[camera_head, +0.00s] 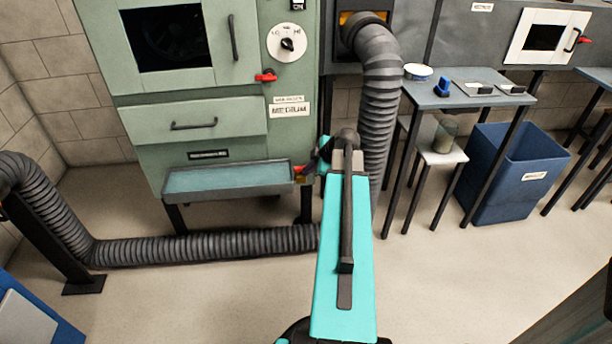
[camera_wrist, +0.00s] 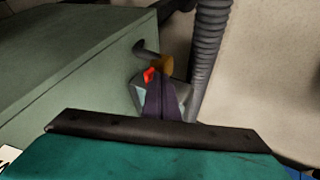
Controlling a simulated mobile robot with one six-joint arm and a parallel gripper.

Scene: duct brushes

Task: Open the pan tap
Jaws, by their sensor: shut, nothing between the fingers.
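The water pan (camera_head: 225,181) is a shallow blue-grey tray under the green cabinet. Its tap shows as a small red handle (camera_head: 298,169) at the pan's right end, partly hidden by my arm. In the wrist view, the red handle (camera_wrist: 149,75) sits beside a brass-coloured part (camera_wrist: 166,66) and a dark pipe end. My gripper (camera_wrist: 163,84) is shut and empty, its dark fingers right at the tap. I cannot tell whether they touch the handle. In the head view my gripper (camera_head: 314,160) is mostly hidden at the arm's far end.
The green cabinet (camera_head: 210,123) has a drawer, a dial and another red lever (camera_head: 266,76). A ribbed grey duct (camera_head: 378,110) hangs close right of my gripper. Another duct (camera_head: 200,246) runs along the floor. A side table (camera_head: 455,97) and blue bin (camera_head: 510,180) stand right.

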